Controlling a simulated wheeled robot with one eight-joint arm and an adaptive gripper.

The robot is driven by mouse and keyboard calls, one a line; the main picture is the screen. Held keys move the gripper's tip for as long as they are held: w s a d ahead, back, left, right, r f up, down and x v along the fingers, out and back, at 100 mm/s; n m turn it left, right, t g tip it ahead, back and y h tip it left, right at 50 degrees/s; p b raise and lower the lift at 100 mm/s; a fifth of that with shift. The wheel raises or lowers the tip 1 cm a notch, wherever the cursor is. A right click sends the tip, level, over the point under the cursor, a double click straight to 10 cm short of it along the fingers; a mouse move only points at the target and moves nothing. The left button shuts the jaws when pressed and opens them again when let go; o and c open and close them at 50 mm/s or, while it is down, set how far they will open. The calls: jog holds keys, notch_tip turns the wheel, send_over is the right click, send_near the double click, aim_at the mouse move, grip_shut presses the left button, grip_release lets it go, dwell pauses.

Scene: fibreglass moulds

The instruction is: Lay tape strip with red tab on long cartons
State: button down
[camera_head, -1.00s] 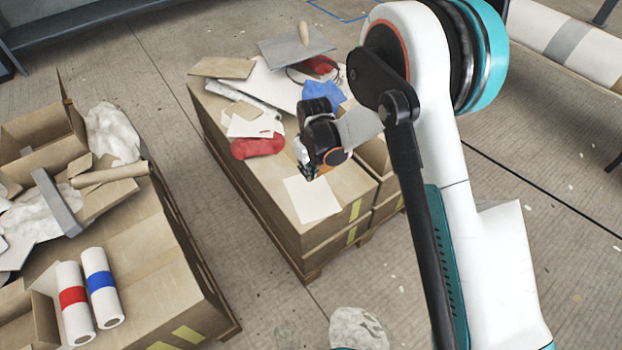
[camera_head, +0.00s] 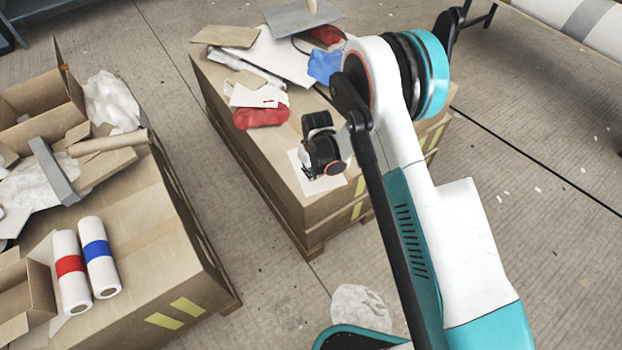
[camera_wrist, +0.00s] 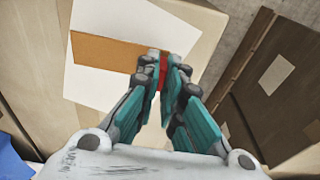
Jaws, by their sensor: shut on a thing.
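My gripper (camera_wrist: 162,75) is shut on a red tab (camera_wrist: 163,72) in the wrist view. An orange-brown tape strip (camera_wrist: 103,52) runs left from the tab across a white sheet (camera_wrist: 115,90). I cannot tell whether the strip touches the sheet or hangs just above it. In the head view my gripper (camera_head: 308,173) is over the near end of the long carton stack (camera_head: 275,180), by the same white sheet (camera_head: 335,187). The strip and tab cannot be made out there.
A red cloth (camera_head: 262,117), a blue cloth (camera_head: 325,65), cards and a grey board (camera_head: 303,16) lie on the stack's far part. Another carton stack (camera_head: 145,225) with two white rolls (camera_head: 99,258) stands left. Bare floor separates the stacks.

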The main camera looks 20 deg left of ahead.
jog(key=shift+f+b, duration=0.65)
jog(key=shift+f, duration=1.3)
jog(key=shift+f, duration=0.15)
jog(key=c, duration=1.7)
grip_release()
jog(key=r+p, duration=0.1)
jog(key=r, duration=0.3)
jog(key=r+p, duration=0.1)
jog(key=r, duration=0.3)
jog(key=s+d+r+p, duration=0.1)
jog(key=r+p, duration=0.1)
jog(key=r, duration=0.2)
jog(key=shift+r, duration=0.15)
